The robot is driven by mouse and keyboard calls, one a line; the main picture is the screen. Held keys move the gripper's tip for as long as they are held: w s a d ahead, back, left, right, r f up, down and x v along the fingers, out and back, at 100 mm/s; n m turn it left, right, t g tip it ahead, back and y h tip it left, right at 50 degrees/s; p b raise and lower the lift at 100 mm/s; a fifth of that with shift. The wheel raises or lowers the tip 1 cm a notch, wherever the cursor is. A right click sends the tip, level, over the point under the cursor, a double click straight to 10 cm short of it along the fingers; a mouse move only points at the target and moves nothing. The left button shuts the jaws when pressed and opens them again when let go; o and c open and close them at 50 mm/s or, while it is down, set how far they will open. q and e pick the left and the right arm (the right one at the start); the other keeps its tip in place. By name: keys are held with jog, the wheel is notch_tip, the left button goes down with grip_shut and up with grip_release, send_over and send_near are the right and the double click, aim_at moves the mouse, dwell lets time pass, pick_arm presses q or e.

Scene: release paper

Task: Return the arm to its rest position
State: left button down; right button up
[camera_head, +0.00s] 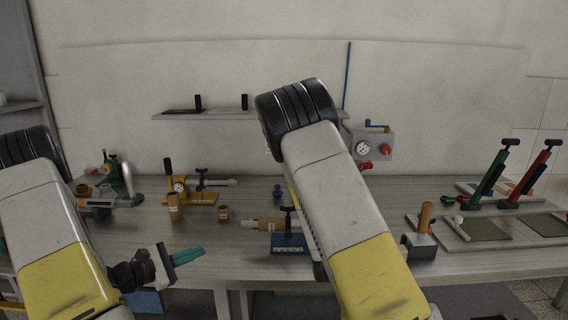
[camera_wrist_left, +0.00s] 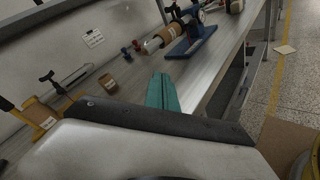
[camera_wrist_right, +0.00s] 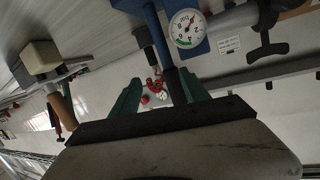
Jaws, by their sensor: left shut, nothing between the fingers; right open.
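My left gripper (camera_head: 188,256) is at the lower left in the head view, over the front edge of the workbench (camera_head: 340,268). Its teal fingers are shut together with nothing between them; they also show in the left wrist view (camera_wrist_left: 164,94). My right arm crosses the middle of the head view and hides its own gripper. In the right wrist view my right gripper (camera_wrist_right: 160,92) has its teal fingers apart. A blue fixture with a round gauge (camera_wrist_right: 187,28) is just beyond them, and its dark rod appears between the fingers; I cannot tell the distance.
A blue-based clamp (camera_head: 289,243) with a brown cylinder stands mid-bench. A yellow gauge stand (camera_head: 190,198) and a small brown cylinder (camera_head: 223,213) are left of it. A wooden-handled block (camera_head: 419,246) and green (camera_head: 488,182) and red (camera_head: 526,182) levers stand at right.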

pick_arm(q)
jog(key=shift+d+r, duration=0.1)
jog(key=s+d+r+m+g+y, duration=0.2)
jog(key=s+d+r+m+g, duration=0.8)
jog(key=s+d+r+m, duration=0.35)
pick_arm(e)
jog(key=s+a+r+n+g+y, duration=0.1)
jog(key=s+a+r+g+y, duration=0.2)
jog(key=s+r, duration=0.45)
jog(key=s+a+r+n+g+y, duration=0.1)
jog(key=s+a+r+g+y, duration=0.1)
jog(key=s+r+g+y, duration=0.4)
pick_arm(q)
jog(key=s+a+r+m+t+y, duration=0.2)
jog(key=s+r+m+t+y, duration=0.2)
jog(key=s+r+m+y, duration=0.2)
notch_tip(320, 180, up, 4)
jog(key=shift+s+f+m+t+y, duration=0.1)
jog(key=shift+s+m+t+y, duration=0.25)
jog(key=shift+s+y, duration=0.65)
pick_arm(e)
jog(key=s+d+r+n+h, duration=0.1)
jog(key=s+r, duration=0.1)
jog(key=s, duration=0.6)
jog(key=s+d+r+n+h, duration=0.1)
jog(key=s+r+n, duration=0.1)
jog(key=s, duration=0.6)
jog(key=shift+s+d+r+h, duration=0.35)
jog(key=shift+r+h, duration=0.05)
jog(key=shift+r, duration=0.25)
